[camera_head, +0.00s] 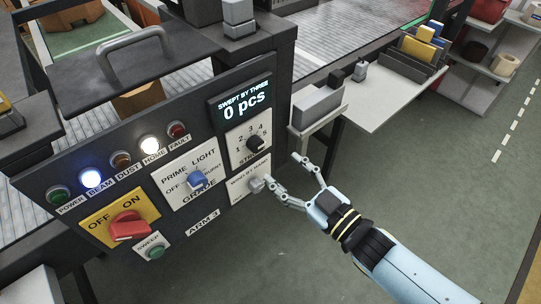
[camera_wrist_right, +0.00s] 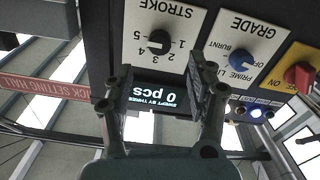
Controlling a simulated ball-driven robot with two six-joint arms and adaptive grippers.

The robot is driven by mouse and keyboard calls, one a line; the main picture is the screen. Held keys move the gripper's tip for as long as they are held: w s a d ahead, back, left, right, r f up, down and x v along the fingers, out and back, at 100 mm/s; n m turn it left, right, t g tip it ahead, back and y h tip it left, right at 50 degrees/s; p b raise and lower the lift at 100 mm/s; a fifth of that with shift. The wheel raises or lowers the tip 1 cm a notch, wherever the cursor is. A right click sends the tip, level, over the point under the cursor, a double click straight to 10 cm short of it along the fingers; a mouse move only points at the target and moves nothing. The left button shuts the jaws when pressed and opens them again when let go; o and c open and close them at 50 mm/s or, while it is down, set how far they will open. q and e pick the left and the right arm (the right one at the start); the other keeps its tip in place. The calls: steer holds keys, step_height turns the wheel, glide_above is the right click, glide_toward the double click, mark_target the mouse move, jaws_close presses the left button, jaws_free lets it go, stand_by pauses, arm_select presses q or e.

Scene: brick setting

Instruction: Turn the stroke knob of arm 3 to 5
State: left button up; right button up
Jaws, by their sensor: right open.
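The stroke knob (camera_head: 254,144) is a small black dial on a white plate with numbers 1 to 5, below the display on the dark arm 3 panel. It also shows in the right wrist view (camera_wrist_right: 160,42), where the panel appears upside down. Which number it points to is too small to tell. My right gripper (camera_head: 283,171) is open and empty, to the lower right of the knob and apart from it. In the wrist view the knob lies beyond and between its two fingertips (camera_wrist_right: 161,80). My left gripper is not in view.
The display (camera_head: 243,102) reads 0 pcs. A grey knob (camera_head: 256,185) sits just below the stroke plate, close to my lower finger. The blue grade knob (camera_head: 197,180) and red on/off switch (camera_head: 129,226) are further left. A white table (camera_head: 395,97) stands behind; open floor lies right.

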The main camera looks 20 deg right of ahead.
steer(key=v, duration=0.3)
steer(key=shift+s+d, duration=0.15)
steer(key=shift+s, duration=0.25)
steer(key=s+d+f+m+g+h+b, duration=0.1)
steer(key=s+d+f+g+h+b, duration=0.2)
steer(key=f, duration=0.8)
steer(key=s+d+f+m+g+b, duration=0.15)
steer(key=s+f+b, duration=0.35)
steer(key=f, duration=0.6)
steer(key=s+d+f+m+g+h+b, duration=0.25)
steer(key=f+b, duration=0.25)
steer(key=f, duration=0.5)
steer(key=s+d+f+g+b, duration=0.1)
steer(key=s+d+f+g, duration=0.1)
steer(key=s, duration=0.5)
steer(key=s+d+f+m+g+h+b, duration=0.1)
steer(key=s+f+g, duration=0.3)
steer(key=s+f, duration=0.3)
steer(key=s+d+f+g, duration=0.2)
steer(key=s+f, duration=0.3)
steer(key=s, duration=0.4)
steer(key=shift+d+f+g+b, duration=0.3)
steer(key=shift+g+b, duration=0.1)
steer(key=shift+g, duration=0.2)
